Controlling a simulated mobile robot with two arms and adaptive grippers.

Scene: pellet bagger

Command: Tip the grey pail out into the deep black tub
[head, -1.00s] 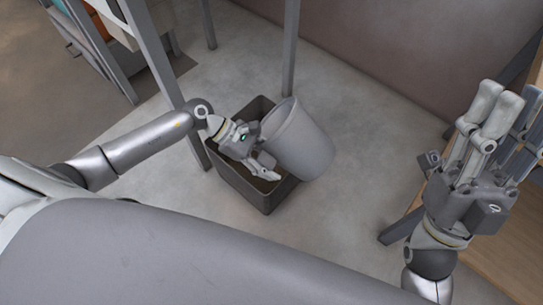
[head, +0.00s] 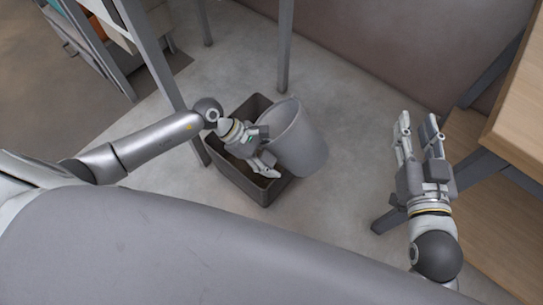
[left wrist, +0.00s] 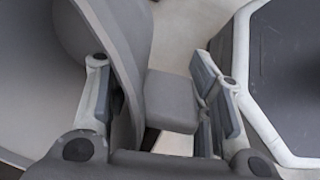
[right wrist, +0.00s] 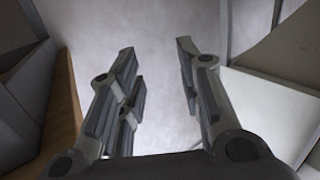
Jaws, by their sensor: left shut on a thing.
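The grey pail (head: 303,146) hangs tilted at the right side of the deep black tub (head: 232,178) in the head view, its mouth facing left over the tub. My left gripper (head: 267,152) is over the tub and shut on the pail at its rim side. The left wrist view shows the pail wall (left wrist: 125,35) and a grey block (left wrist: 172,100) between the fingers. What is inside the pail is hidden; the tub's inside looks brownish and is partly covered by my gripper. My right gripper (head: 419,128) is open and empty, away to the right; its spread fingers also show in the right wrist view (right wrist: 160,75).
A grey frame leg (head: 155,60) stands left of the tub and another (head: 285,45) behind it. A wooden table (head: 518,105) with grey legs is at the right. The floor between the pail and my right gripper is clear.

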